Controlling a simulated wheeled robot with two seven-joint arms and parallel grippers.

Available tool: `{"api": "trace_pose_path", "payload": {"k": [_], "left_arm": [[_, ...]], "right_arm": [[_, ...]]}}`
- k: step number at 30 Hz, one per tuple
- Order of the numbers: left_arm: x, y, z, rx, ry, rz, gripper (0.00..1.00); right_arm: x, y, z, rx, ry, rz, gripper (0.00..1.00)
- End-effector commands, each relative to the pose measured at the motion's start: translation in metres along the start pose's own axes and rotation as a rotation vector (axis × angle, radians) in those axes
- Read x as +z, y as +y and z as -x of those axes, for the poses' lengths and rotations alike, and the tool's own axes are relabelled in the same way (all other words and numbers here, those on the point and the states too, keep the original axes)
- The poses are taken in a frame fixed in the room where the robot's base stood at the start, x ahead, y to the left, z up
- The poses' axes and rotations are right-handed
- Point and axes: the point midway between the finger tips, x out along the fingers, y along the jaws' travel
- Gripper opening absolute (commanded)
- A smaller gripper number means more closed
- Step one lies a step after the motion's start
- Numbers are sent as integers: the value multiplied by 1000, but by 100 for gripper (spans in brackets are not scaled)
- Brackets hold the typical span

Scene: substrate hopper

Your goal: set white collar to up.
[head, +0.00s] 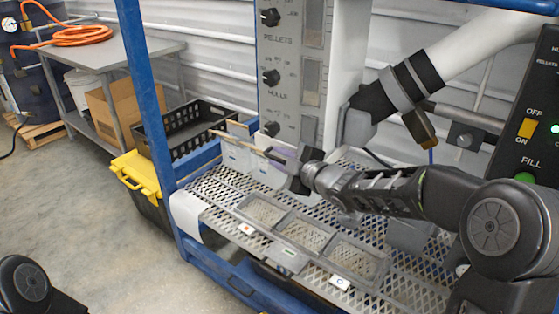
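My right gripper (285,165) reaches in from the right, low over the mesh shelf (225,200). Its fingertips are among small pale upright pieces (240,155) and a lavender piece (284,153), at the foot of the grey control panel. A thin tan stick (236,138) runs beside them. I cannot tell whether the fingers are open or shut, or whether they touch anything. No part is clearly recognisable as the white collar. A white pipe (482,48) with a black cuff (372,102) and grey band comes down at the upper right. My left gripper is out of view.
The grey panel (292,15) carries black knobs (271,77) and windows. A blue post (146,90) stands at the left of the shelf. Framed openings (302,233) lie in the shelf. A black crate (205,120) and yellow-lidded bin (136,172) stand left.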

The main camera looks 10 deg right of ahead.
Motion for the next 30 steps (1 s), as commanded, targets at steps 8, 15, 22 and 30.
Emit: {"api": "trace_pose_path", "payload": {"k": [8,15,22,30], "left_arm": [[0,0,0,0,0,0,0],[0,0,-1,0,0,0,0],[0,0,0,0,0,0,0],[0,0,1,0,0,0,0]], "right_arm": [[0,-1,0,-2,-1,-2,20],[1,0,20,0,-2,-2,20],[0,1,59,1,-2,-1,20],[0,0,79,0,0,-1,20]]}}
